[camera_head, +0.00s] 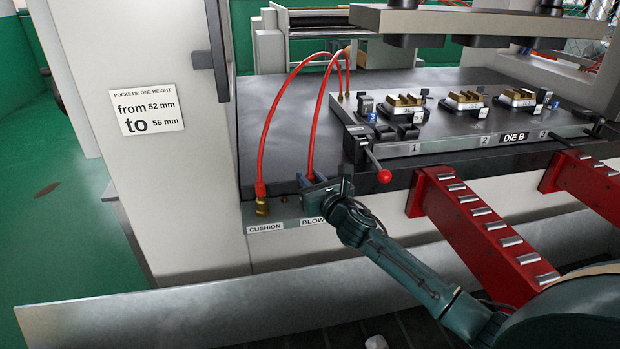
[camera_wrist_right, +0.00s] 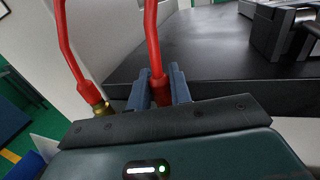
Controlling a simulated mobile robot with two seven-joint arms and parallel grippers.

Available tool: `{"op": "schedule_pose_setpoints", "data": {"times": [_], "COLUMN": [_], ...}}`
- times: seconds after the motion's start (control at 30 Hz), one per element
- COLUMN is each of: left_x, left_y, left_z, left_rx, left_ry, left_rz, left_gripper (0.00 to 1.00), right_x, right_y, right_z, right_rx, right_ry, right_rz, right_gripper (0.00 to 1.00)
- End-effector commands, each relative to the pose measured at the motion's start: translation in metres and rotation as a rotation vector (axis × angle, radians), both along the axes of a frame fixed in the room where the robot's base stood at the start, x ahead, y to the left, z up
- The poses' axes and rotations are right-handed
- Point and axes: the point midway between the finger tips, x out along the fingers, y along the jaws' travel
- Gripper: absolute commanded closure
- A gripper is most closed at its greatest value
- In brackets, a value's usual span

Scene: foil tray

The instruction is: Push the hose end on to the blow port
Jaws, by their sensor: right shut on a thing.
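My right gripper (camera_head: 308,182) is shut on the end of a red hose (camera_head: 317,125), at the front edge of the press bed above the BLOW label (camera_head: 312,221). In the right wrist view, the two blue-grey fingers of the gripper (camera_wrist_right: 160,92) stand either side of the thick red hose end (camera_wrist_right: 160,88). The blow port is hidden behind the gripper, so I cannot tell whether the hose end touches it. A second red hose (camera_head: 263,150) runs down to a brass fitting (camera_head: 262,206) above the CUSHION label (camera_head: 265,228). My left gripper is not in view.
Die B (camera_head: 450,145) lies on the dark bed to the right, with a red-knobbed lever (camera_head: 383,176) near my right gripper. Red roller arms (camera_head: 475,225) stick out at the front right. A white press column (camera_head: 150,170) stands at the left.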

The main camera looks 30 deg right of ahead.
Motion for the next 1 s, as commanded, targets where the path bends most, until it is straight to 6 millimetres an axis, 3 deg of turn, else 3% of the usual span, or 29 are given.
{"op": "schedule_pose_setpoints", "data": {"times": [0.37,0.4,0.7,0.87,1.0], "left_x": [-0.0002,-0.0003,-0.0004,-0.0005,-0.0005], "left_y": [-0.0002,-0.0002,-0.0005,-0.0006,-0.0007], "left_z": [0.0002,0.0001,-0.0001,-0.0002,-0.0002], "left_rx": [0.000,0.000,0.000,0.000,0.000], "left_ry": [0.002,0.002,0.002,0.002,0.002], "left_rz": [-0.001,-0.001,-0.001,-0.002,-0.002], "left_gripper": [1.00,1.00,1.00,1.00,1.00], "right_x": [0.0001,0.0001,0.0001,0.0000,0.0000], "right_y": [0.0000,0.0001,0.0001,0.0002,0.0002], "right_z": [0.0004,0.0004,0.0002,-0.0004,-0.0005], "right_rx": [0.000,0.000,0.000,0.000,0.000], "right_ry": [-0.001,-0.001,-0.001,0.000,0.000], "right_rz": [0.000,0.000,0.000,0.000,0.000], "right_gripper": [1.00,0.78,0.54,0.53,0.42]}}
